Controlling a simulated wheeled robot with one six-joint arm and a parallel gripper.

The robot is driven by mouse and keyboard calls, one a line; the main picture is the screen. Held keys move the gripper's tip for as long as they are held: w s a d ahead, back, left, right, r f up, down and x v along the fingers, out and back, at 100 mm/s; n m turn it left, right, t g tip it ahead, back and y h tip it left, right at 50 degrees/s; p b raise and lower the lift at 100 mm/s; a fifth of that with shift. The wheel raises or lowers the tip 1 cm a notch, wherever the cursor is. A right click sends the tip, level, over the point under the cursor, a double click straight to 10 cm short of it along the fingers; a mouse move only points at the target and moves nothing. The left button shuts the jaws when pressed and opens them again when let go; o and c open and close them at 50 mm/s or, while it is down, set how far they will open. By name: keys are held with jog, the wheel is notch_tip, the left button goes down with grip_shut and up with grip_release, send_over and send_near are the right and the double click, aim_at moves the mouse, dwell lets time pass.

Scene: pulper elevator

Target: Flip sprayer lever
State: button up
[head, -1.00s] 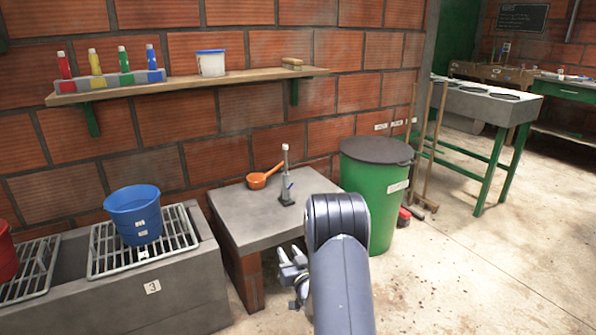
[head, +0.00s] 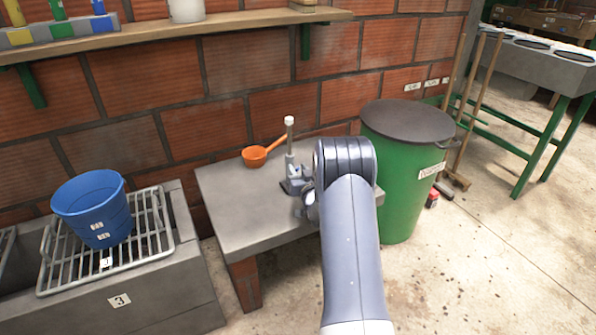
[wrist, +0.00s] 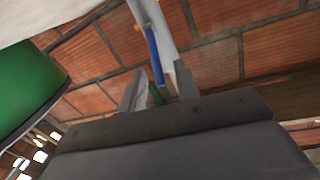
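The sprayer (head: 290,135) is a slim grey upright device with a pale top, standing on the grey concrete table (head: 225,215). In the wrist view its grey body (wrist: 158,30) rises just beyond my fingers, with a blue lever (wrist: 153,45) along it. My gripper (head: 298,185) is at the sprayer's lower part in the head view, partly hidden by my arm. In the wrist view my gripper (wrist: 160,88) has its two fingers apart, with the lower end of the lever near the gap. I cannot tell whether a finger touches it.
An orange ladle (head: 256,156) lies on the table behind the sprayer. A green barrel with a dark lid (head: 408,120) stands close on the right. A blue bucket (head: 92,208) sits on a metal rack at left. A wooden shelf (head: 180,32) runs above.

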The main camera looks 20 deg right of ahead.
jog(key=shift+w, duration=0.35)
grip_shut()
